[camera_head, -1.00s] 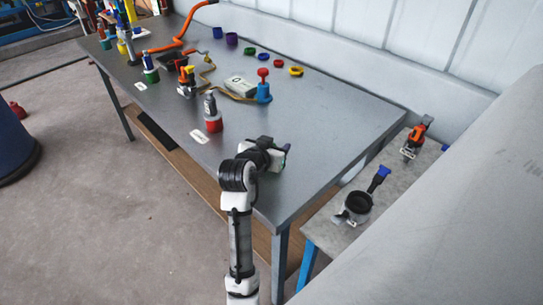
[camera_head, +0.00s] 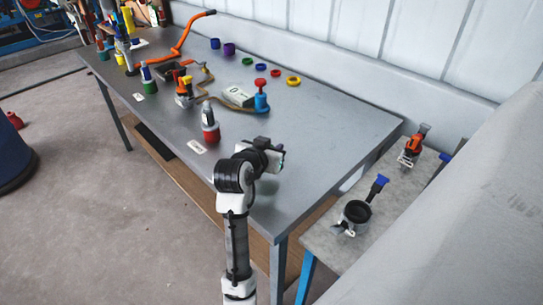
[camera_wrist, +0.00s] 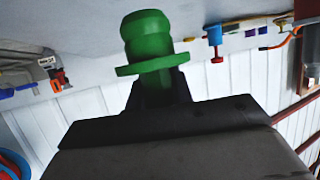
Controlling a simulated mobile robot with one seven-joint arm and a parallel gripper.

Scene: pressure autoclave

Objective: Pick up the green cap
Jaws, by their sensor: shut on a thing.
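The green cap (camera_wrist: 147,35) fills the top middle of the wrist view. It has a rounded stem and a wider flange. My gripper (camera_wrist: 155,88) is shut on it, with the black fingers at the flange and the stem beyond them. In the head view my gripper (camera_head: 276,158) is over the right front part of the grey table (camera_head: 330,130). There the cap is mostly hidden by the gripper; only a small green spot shows at its tip.
Bottles, tools and a blue pump-like item with a red top (camera_head: 261,98) stand on the table. Coloured rings (camera_head: 292,81) lie at the back. A low bench (camera_head: 335,245) on the right holds a black round clamp (camera_head: 357,213) and an orange device (camera_head: 410,148). The table's right part is clear.

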